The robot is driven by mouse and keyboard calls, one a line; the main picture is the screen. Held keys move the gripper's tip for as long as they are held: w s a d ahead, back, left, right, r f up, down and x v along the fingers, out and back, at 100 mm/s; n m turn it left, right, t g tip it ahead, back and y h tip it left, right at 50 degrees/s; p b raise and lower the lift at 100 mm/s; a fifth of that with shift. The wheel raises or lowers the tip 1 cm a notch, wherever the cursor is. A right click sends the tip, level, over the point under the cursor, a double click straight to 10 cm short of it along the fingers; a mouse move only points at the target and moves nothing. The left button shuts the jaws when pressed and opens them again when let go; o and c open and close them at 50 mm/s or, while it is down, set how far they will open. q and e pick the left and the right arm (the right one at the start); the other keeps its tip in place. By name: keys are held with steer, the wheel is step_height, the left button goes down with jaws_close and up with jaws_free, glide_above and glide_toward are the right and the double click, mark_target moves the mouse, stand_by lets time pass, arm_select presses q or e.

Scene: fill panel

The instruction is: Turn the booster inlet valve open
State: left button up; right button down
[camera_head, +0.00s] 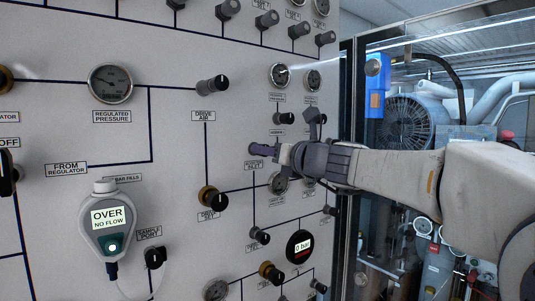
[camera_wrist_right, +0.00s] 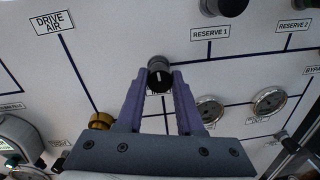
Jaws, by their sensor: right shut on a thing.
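The booster inlet valve is a black knob (camera_wrist_right: 159,76) with a white pointer line, seen in the right wrist view. The line runs roughly up and down in that picture. My right gripper (camera_wrist_right: 158,82) has its two purple fingers on either side of the knob and is shut on it. In the head view my right gripper (camera_head: 268,150) reaches the panel from the right, just above the BOOSTER INLET label (camera_head: 253,164). The fingers largely hide the knob there. My left gripper is not in view.
Gauges (camera_wrist_right: 270,101) sit close to the right of the gripper. A brass-based valve knob (camera_wrist_right: 101,121) is below left. The DRIVE AIR knob (camera_head: 212,85) is up left. A handheld meter (camera_head: 108,222) reading OVER, NO FLOW hangs on the panel. A glass-fronted cabinet (camera_head: 348,130) stands at right.

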steer(key=shift+w+f+n+g+y+b, duration=0.1)
steer(key=shift+n+g+y+b, duration=0.15)
steer(key=shift+n+b, duration=5.8)
steer(key=shift+f+n+g+y+b, duration=0.25)
steer(key=shift+n+b, duration=1.55)
steer(key=shift+n, duration=8.35)
steer(key=shift+r+n+y, duration=0.15)
steer(key=shift+n+y, duration=0.15)
steer(key=c, duration=0.6)
jaws_free()
steer(key=shift+d, duration=0.15)
steer(key=shift+o, duration=0.2)
steer(key=shift+r, duration=0.15)
